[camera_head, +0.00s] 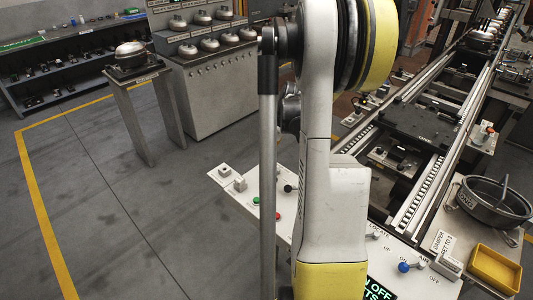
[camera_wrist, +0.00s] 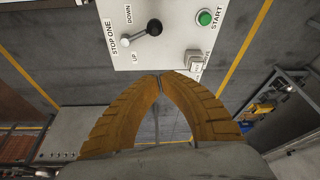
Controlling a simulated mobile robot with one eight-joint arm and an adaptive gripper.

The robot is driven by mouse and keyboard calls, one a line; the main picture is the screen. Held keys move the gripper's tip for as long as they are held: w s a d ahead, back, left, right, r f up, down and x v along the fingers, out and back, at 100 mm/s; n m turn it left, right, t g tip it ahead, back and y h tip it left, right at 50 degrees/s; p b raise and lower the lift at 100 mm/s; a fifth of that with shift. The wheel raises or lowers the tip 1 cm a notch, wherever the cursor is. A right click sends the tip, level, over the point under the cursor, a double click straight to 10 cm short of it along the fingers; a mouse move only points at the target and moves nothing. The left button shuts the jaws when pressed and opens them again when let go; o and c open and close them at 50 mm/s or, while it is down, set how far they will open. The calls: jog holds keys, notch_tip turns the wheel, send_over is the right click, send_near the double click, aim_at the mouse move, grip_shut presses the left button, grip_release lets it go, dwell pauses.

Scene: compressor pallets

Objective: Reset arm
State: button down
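My gripper (camera_wrist: 160,78) shows in the wrist view as two curved, ribbed orange-brown fingers. Their tips meet, and the gap behind them holds nothing. Past the tips is a white control panel (camera_wrist: 112,62) with a black-knobbed lever (camera_wrist: 154,27), a green START button (camera_wrist: 205,17) and a small pale switch block (camera_wrist: 194,61). I cannot tell whether the tips touch the panel. In the head view my arm (camera_head: 334,150) stands upright across the middle, and my gripper is out of sight.
In the head view, a conveyor (camera_head: 440,130) runs up the right side. A panel with a blue knob (camera_head: 403,267), a yellow tray (camera_head: 494,268) and a dark round pan (camera_head: 492,201) are at lower right. A small stand (camera_head: 146,120) and shelves are at left. The left floor is clear.

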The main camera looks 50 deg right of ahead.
dwell(0.4)
jog(key=w+a+r, duration=0.1)
jog(key=a+r, duration=0.4)
jog(key=a, duration=0.5)
jog(key=w+a+r, duration=0.2)
jog(key=a+r, duration=0.4)
jog(key=a, duration=0.4)
jog(key=s+a+t, duration=0.1)
jog(key=s+a, duration=0.2)
jog(key=a, duration=0.3)
jog(key=s+a+r+t, duration=0.1)
jog(key=s+a, duration=0.2)
jog(key=a, duration=0.4)
jog(key=s+a+r+m+t, duration=0.1)
jog(key=s+a, duration=0.3)
jog(key=a, duration=0.3)
jog(key=shift+a+r, duration=0.2)
jog(key=shift+r, duration=0.05)
